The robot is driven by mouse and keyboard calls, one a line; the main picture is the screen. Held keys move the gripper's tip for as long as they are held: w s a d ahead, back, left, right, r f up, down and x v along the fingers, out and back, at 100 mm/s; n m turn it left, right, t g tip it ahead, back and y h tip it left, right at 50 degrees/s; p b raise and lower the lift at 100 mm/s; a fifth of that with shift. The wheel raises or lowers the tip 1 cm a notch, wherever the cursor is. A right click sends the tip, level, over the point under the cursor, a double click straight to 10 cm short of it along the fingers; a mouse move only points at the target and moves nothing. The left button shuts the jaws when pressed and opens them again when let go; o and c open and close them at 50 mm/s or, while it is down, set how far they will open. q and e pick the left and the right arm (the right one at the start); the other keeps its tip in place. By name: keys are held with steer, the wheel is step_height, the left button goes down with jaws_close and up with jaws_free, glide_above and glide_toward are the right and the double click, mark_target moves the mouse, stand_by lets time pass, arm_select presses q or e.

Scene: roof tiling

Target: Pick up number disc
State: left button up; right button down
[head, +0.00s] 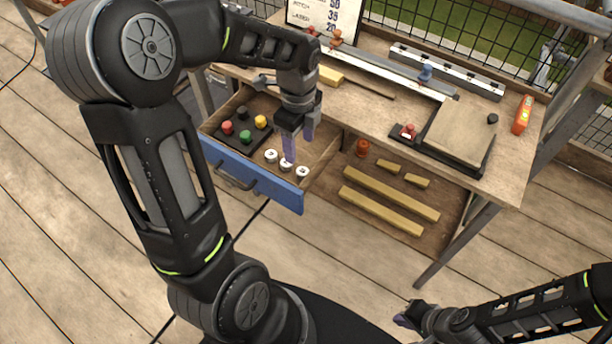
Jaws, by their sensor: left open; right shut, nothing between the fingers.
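Three small white number discs stand in the front right part of the open drawer: a left one (271,156), a middle one (286,166) and a right one (302,172). Their markings are too small to read. My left gripper (298,149) points down into the drawer with its fingers apart. No disc is visibly lifted. My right gripper (404,319) is shut and empty, low over the deck at the bottom right.
The blue-fronted drawer (240,172) also holds a dark tray with red, yellow and green knobs (246,137). The workbench (385,110) above carries a long rail, a tile board (461,131) and an orange level (523,114). Wooden battens (380,210) lie on the lower shelf.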

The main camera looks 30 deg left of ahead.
mark_target(303, 171)
arm_select(q)
step_height(303, 171, down, 3)
steer(key=shift+r+b, duration=0.1)
steer(key=shift+b, duration=0.9)
arm_select(e)
step_height(303, 171, down, 3)
steer(key=shift+r, duration=0.1)
arm_select(q)
steer(key=shift+r, duration=0.1)
steer(key=shift+f, duration=1.3)
steer(key=f, duration=0.5)
steer(key=shift+w+d+f, duration=0.15)
steer(key=shift+d, duration=0.05)
arm_select(e)
steer(key=shift+f, duration=0.2)
arm_select(q)
steer(key=shift+c, duration=0.3)
